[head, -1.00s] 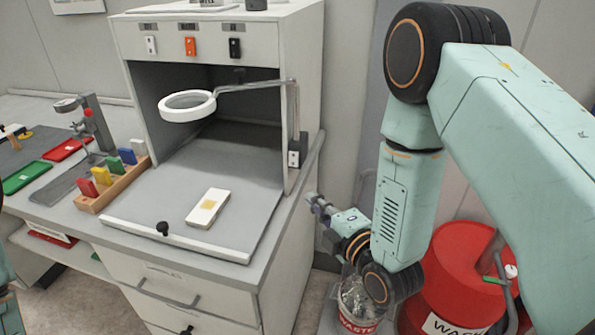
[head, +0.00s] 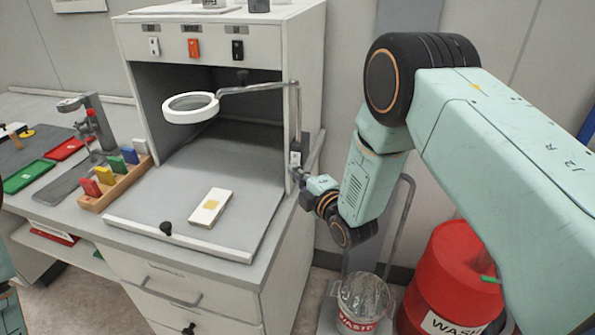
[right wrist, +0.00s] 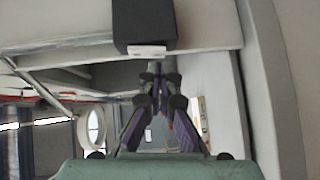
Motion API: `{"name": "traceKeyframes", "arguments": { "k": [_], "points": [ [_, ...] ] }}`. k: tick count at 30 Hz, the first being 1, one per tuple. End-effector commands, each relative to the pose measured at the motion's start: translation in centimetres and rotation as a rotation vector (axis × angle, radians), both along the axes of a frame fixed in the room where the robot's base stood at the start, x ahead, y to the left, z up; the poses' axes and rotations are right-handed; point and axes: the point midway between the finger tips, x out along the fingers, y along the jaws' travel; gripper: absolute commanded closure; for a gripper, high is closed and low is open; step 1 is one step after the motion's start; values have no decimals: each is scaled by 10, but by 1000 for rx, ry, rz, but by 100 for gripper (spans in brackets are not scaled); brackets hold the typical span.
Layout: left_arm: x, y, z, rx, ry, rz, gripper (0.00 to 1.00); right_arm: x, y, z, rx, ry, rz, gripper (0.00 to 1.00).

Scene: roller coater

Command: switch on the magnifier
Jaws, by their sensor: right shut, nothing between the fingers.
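The magnifier (head: 190,107) is a white ring on a thin grey arm, hanging in the open cabinet bay. Its ring also shows in the right wrist view (right wrist: 95,126). A small switch box (head: 295,158) with a white face sits low on the arm's upright at the cabinet's right edge. In the right wrist view, a dark box with a white rocker (right wrist: 147,51) is close to the fingertips. My right gripper (head: 302,173) is shut and empty, just below and right of the switch box; contact cannot be told. My left gripper is out of view.
White, orange and black switches (head: 194,48) line the cabinet's top panel. A white block (head: 210,207) lies on the bay floor. A wooden rack (head: 115,190) with coloured pieces stands left. A red drum (head: 450,270) and a waste bucket (head: 362,305) stand below my right arm.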

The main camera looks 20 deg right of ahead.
Motion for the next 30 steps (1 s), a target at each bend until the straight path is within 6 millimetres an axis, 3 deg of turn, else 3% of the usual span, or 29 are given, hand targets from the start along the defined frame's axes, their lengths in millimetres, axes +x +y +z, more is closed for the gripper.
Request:
{"name": "traceKeyframes", "arguments": {
  "k": [14, 23, 30],
  "points": [
    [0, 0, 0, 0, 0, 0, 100, 4, -3, -1, -1, -1, 0, 100],
    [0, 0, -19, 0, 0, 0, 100, 9, -7, -7, -39, -58, 0, 100],
    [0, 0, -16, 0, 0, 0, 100, 10, -7, -3, -40, -62, -2, 100]
  ]
}}
